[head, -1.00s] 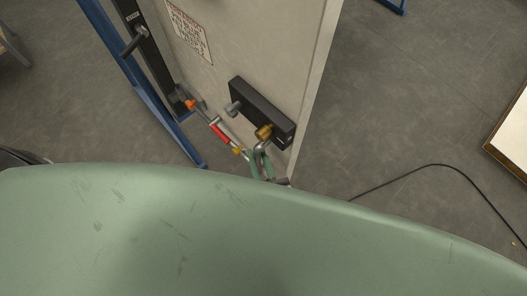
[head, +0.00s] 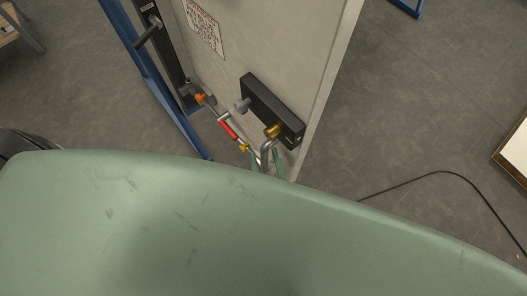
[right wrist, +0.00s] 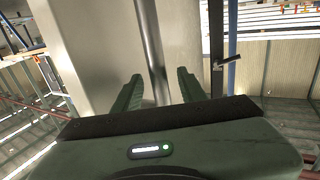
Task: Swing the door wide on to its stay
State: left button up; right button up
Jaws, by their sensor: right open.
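The pale grey door (head: 275,45) stands upright in the head view, with a black lock box (head: 262,103) and a brass fitting (head: 273,131) near its right edge. A bent metal handle (head: 266,147) comes down from the brass fitting. My right gripper (head: 268,161) is at that handle, its lower part hidden behind my green body. In the right wrist view its two green fingers (right wrist: 158,92) are apart, with a metal bar (right wrist: 151,45) between them; contact cannot be told. My left gripper is not in view.
A blue post (head: 155,85) and a dark upright with a lever (head: 148,33) stand left of the door. A jointed rod with orange and red parts (head: 228,128) runs from the upright towards the handle.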

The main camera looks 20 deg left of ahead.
jog(key=v, duration=0.5)
jog(key=shift+s+b, duration=0.4)
jog(key=shift+d, duration=0.1)
jog(key=s+d+f+g+h, duration=0.15)
jog(key=d+f, duration=0.25)
jog(key=f, duration=0.5)
jog(key=s+d+f+g+h, duration=0.1)
jog(key=d+f+g+h, duration=0.15)
jog(key=f, duration=0.55)
jog(key=s+d+f+g+h, duration=0.1)
jog(key=s+d+f+g, duration=0.1)
jog(key=d+f, duration=0.5)
jog(key=s+d+f+m+g+h, duration=0.4)
jog(key=s+d+f+g, duration=0.4)
jog(key=s+d+f, duration=0.7)
notch_tip(320, 180, down, 2)
jog(key=shift+s+d+f+h, duration=0.15)
jog(key=shift+s+d+h, duration=0.15)
jog(key=shift+d, duration=0.3)
jog(key=shift+w, duration=0.1)
